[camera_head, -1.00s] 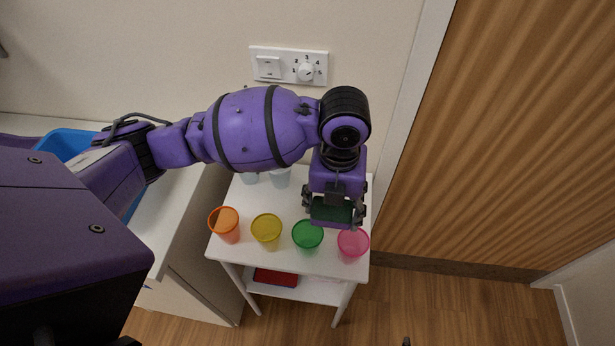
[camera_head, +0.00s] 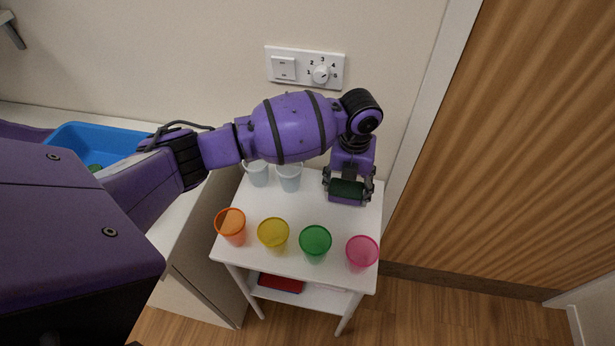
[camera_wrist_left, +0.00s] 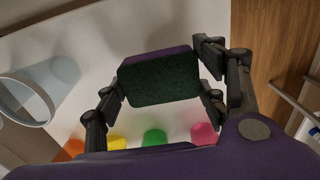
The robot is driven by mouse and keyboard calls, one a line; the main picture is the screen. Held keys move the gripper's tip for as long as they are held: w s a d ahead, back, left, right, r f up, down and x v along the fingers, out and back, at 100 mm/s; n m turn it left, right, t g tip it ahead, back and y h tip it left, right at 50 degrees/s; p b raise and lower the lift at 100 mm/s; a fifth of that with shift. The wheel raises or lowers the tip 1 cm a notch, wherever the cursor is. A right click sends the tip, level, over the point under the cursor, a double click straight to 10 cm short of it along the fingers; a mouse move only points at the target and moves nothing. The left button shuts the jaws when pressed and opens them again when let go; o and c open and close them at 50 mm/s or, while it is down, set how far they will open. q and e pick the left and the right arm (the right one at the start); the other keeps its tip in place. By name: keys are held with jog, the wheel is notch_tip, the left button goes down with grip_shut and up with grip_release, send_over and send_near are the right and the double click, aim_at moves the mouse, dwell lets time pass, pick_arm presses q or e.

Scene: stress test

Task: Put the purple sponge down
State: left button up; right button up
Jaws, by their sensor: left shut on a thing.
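The purple sponge (camera_head: 347,193) has a dark green scouring side and a purple body. My left gripper (camera_head: 348,188) is shut on it over the back right part of the small white table (camera_head: 335,222). In the left wrist view the sponge (camera_wrist_left: 160,78) sits between the two fingers of the gripper (camera_wrist_left: 160,92), its green side toward the camera. I cannot tell whether the sponge touches the table top. My right gripper is not in view.
Orange (camera_head: 231,227), yellow (camera_head: 273,235), green (camera_head: 315,243) and pink (camera_head: 361,253) cups stand along the table's front. Two clear cups (camera_head: 289,177) stand at the back left. A blue tub (camera_head: 95,143) is on the left counter. The table's middle is clear.

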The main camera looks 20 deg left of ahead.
aim_at(347, 186)
pick_arm(q)
jog(key=shift+w+f, duration=0.15)
jog(key=shift+f, duration=0.65)
jog(key=shift+w+f, duration=0.1)
jog(key=shift+f, duration=0.65)
jog(key=o, duration=1)
jog(key=shift+o, duration=0.2)
jog(key=shift+f, duration=0.35)
notch_tip(347, 186, up, 8)
jog(key=shift+w+r, duration=0.1)
